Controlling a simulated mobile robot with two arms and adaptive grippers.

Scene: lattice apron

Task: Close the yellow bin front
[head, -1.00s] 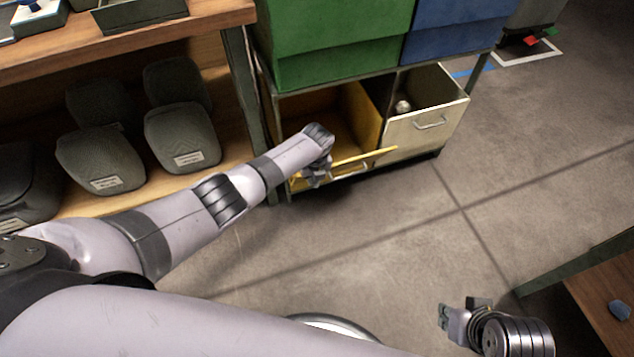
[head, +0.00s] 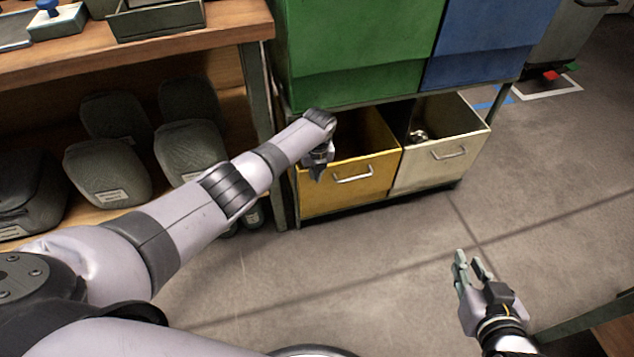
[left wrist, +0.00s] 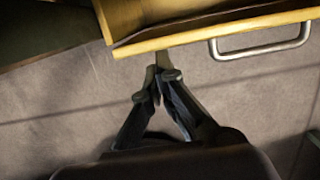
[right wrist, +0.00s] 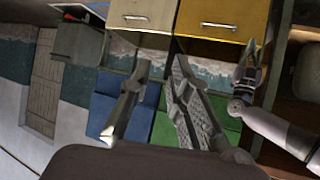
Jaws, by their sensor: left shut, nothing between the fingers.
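The yellow bin front (head: 350,185) stands roughly upright across its bin, about in line with the cream front beside it. Its silver handle (head: 353,175) faces out, and the bin's interior shows above its top edge. My left gripper (head: 318,172) is shut and empty at the front's left end; whether it touches the front is unclear. In the left wrist view its fingertips (left wrist: 158,78) meet close to the front's yellow edge (left wrist: 240,27), left of the handle. My right gripper (head: 470,260) is open and empty, low over the floor, well away from the bin.
The cream bin (head: 440,160) with a small round metallic object inside stands to the right. Green (head: 355,50) and blue (head: 485,40) bins sit above. A wooden shelf (head: 130,50) with grey padded items is at left. The floor in front is clear.

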